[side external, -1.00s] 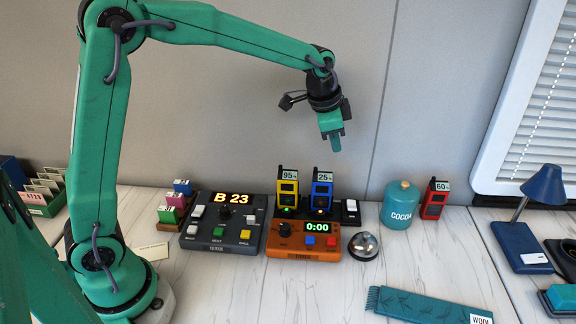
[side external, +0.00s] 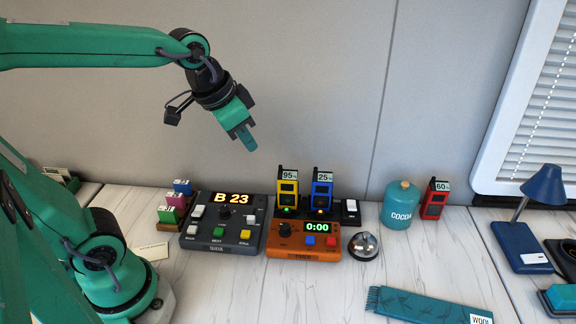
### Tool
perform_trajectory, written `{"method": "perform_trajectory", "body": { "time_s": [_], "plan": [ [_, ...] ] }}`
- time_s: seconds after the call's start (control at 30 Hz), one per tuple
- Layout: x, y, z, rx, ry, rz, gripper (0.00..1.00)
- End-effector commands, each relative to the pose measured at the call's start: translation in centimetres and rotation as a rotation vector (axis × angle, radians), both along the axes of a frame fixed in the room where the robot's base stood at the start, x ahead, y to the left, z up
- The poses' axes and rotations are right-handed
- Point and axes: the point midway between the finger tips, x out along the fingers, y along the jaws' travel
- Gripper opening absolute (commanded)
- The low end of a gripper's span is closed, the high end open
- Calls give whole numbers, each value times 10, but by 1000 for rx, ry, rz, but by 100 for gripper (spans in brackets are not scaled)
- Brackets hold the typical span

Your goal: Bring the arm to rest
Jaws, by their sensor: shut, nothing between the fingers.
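My gripper (side external: 246,138) is shut and empty. It hangs in the air in front of the grey wall, pointing down and to the right. It is above the dark control box (side external: 222,222), whose display reads B 23, and touches nothing. My green arm comes in from the left edge of the picture, and part of it is out of the frame.
An orange timer box (side external: 290,250) shows 0:00.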

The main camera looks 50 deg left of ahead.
Motion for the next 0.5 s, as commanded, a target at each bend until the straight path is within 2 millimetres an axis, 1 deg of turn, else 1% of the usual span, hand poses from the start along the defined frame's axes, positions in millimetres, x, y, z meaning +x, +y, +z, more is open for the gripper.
{"method": "perform_trajectory", "body": {
  "time_s": [0.03,0.2,0.33,0.5],
  "plan": [
    [-12,2,-1,-9,-8,21,0],
    [-44,5,-8,-40,-27,95,0],
    [-62,7,-15,-60,-38,140,0],
    [-76,8,-21,-76,-47,175,0]
  ]
}}
